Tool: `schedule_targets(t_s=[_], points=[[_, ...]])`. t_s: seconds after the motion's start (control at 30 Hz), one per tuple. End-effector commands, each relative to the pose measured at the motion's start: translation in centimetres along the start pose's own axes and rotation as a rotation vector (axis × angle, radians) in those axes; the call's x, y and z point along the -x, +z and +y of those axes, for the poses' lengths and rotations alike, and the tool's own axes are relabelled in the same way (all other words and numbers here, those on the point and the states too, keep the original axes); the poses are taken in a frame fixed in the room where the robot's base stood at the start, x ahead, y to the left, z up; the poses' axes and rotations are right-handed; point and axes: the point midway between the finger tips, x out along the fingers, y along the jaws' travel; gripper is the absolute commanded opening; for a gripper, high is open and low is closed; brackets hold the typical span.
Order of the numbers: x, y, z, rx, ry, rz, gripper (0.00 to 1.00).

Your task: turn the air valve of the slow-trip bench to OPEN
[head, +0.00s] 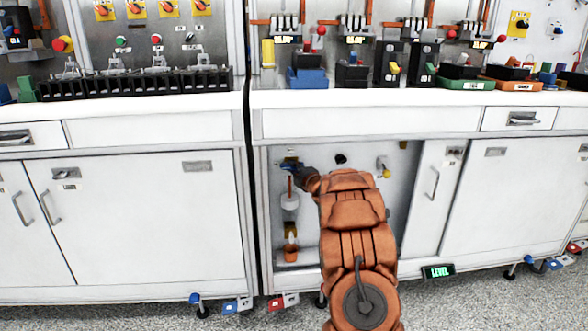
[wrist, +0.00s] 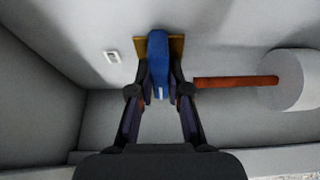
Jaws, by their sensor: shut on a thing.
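The air valve's blue handle (wrist: 158,62) stands in front of a brass-coloured plate (wrist: 176,48) on the cabinet's inner wall. In the wrist view, my gripper (wrist: 159,92) has a finger on each side of the handle and is shut on it. In the head view, my gripper (head: 303,176) reaches into the open cabinet bay, and only a small blue piece of the handle (head: 288,168) shows beside it. The gripper and arm hide part of the valve there. I cannot read any OPEN mark.
A copper pipe (wrist: 235,82) runs to a white cylinder (wrist: 292,80) close beside the gripper. The cylinder (head: 289,202) hangs in the bay above an orange cup (head: 290,252). A yellow-handled fitting (head: 383,170) is on the bay's right. The worktop (head: 400,97) overhangs the bay.

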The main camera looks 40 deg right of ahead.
Motion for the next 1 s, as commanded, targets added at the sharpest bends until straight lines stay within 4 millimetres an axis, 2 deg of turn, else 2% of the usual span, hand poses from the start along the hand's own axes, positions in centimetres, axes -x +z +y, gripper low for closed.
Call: schedule_targets(t_s=[0.37, 1.0], points=[[-0.03, -0.08, -0.05, -0.165, 0.065, 0.000, 0.00], [-0.09, -0.20, -0.17, -0.719, 0.295, -0.002, 0.00]])
